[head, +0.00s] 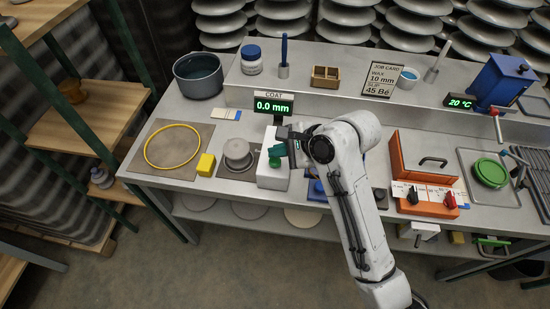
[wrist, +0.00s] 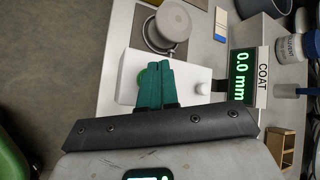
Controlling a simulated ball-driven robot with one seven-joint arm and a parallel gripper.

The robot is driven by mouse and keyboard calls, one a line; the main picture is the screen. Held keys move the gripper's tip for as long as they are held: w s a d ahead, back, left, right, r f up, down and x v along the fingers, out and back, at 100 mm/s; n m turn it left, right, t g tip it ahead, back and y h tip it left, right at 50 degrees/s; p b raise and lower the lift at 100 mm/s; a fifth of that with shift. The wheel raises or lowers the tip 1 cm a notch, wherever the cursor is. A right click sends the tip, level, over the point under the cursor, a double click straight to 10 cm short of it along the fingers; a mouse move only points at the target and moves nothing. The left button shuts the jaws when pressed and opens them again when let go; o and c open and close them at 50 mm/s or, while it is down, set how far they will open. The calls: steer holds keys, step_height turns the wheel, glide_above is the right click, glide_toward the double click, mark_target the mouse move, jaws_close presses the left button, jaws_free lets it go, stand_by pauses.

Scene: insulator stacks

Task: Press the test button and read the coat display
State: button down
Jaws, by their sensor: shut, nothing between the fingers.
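The coat display (head: 273,106) stands at the middle of the bench and reads 0.0 mm in green. It also reads 0.0 mm in the wrist view (wrist: 242,75), turned on its side.
A grey disc-shaped piece (head: 237,152) sits left of the box, with a yellow block (head: 206,165) and a yellow ring (head: 172,146) beyond. An orange unit with knobs (head: 425,175) stands to the right. A pot (head: 198,75) stands at back left.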

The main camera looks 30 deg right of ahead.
mark_target(278, 162)
steer(key=shift+f, duration=0.15)
steer(key=shift+f+p, duration=0.3)
steer(key=shift+p, duration=0.1)
steer(key=shift+f, duration=0.75)
stand_by(1.0)
steer(key=shift+r, duration=0.15)
steer(key=shift+r+p, duration=1.05)
steer(key=shift+p, duration=0.5)
step_height(278, 162, up, 5)
steer(key=p, duration=0.6)
